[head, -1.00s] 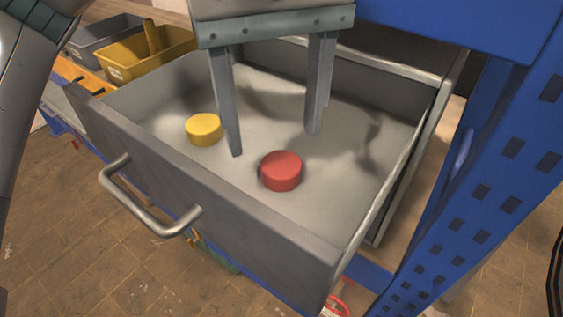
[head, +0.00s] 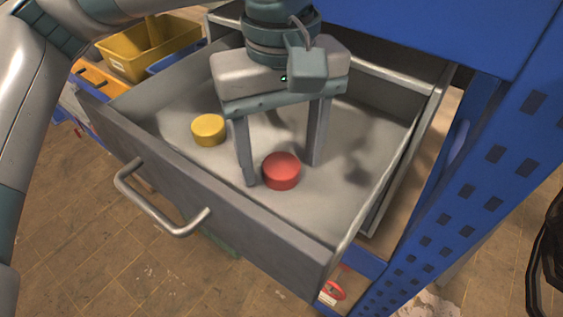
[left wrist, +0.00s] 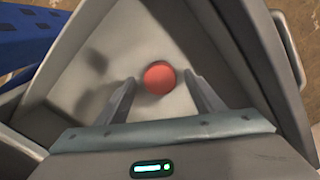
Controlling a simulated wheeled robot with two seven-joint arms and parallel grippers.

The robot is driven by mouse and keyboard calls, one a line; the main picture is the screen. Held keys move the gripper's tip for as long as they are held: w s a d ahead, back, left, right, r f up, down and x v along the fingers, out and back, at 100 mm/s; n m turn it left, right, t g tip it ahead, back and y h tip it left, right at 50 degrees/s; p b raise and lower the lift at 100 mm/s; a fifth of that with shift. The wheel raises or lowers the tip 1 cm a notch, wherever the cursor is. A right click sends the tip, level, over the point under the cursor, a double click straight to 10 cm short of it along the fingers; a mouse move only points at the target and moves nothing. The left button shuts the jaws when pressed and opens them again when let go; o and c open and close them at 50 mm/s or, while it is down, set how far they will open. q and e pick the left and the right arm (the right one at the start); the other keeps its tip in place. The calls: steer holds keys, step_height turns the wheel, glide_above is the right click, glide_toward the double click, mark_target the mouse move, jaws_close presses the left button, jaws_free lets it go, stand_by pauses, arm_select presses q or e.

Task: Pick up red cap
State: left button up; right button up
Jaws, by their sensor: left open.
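The red cap (head: 281,171) lies on the floor of the open grey drawer (head: 170,160), toward its front. My left gripper (head: 282,174) is open and points down into the drawer. In the head view, one finger is left of the red cap and the other is right of it and a little behind. In the left wrist view, the red cap (left wrist: 160,77) shows between and just beyond the two fingertips (left wrist: 160,80), with nothing gripped. My right gripper is not in view.
A yellow cap (head: 208,130) lies in the drawer left of my gripper. Drawer walls stand close around. A blue perforated post (head: 440,190) is at the right, and a yellow bin (head: 150,50) is at the back left. The drawer handle (head: 160,205) sticks out in front.

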mark_target(282, 164)
arm_select(q)
steer(key=c, duration=1.1)
steer(key=shift+r, duration=0.15)
steer(key=shift+r+b, duration=0.55)
steer(key=shift+b, duration=0.1)
steer(key=shift+r+b, duration=1.8)
steer(key=shift+r, duration=2.55)
